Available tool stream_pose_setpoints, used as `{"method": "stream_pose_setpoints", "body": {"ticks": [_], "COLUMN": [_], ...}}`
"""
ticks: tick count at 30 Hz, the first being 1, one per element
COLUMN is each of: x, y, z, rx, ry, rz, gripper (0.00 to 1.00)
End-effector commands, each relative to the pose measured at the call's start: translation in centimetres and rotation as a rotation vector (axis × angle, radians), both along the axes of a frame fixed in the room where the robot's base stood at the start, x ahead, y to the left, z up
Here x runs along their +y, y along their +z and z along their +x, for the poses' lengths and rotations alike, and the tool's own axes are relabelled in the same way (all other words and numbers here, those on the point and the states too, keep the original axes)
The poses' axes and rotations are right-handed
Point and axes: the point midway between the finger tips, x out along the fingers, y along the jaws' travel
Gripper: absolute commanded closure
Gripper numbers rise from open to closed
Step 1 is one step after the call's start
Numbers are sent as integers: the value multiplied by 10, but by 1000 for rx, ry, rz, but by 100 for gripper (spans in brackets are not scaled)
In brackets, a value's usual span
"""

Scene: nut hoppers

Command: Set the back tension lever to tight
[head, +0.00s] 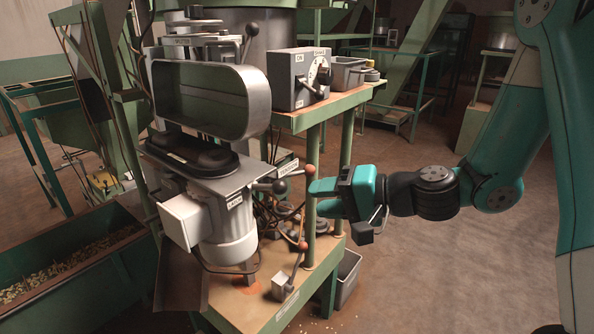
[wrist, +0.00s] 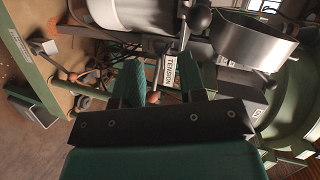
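The tension lever (head: 298,173), with a red ball knob, reaches out to the right from the grey machine beside a TENSION plate (head: 288,168). In the wrist view the TENSION plate (wrist: 171,70) shows between my fingers, with a reddish knob (wrist: 153,97) below it, partly hidden. My gripper (head: 316,196) is just right of and below the lever's knob, seemingly apart from it. In the wrist view my gripper (wrist: 163,68) has its two fingers spread, with nothing seen held. I cannot read a tight mark.
A lever with a dark ball (head: 279,187) is close by, near a LATCH plate (head: 234,201). A lower lever with a red knob (head: 303,246) stands on the green-edged bench. A grey control box (head: 298,80) sits on a shelf above. The floor to the right is open.

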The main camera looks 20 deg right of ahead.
Motion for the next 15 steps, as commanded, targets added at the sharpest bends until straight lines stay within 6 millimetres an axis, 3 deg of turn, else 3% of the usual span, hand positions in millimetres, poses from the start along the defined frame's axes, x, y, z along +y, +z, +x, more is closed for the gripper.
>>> {"method": "stream_pose_setpoints", "body": {"ticks": [1,3,6,9,15], "x": [-24,-51,-79,-90,-75], "y": [-6,-12,-18,-22,-26], "z": [14,28,39,45,68], "rx": [25,41,56,62,59], "ry": [-122,-258,-389,-448,-449], "rz": [73,149,217,245,249], "gripper": [63,63,63,63,63]}}
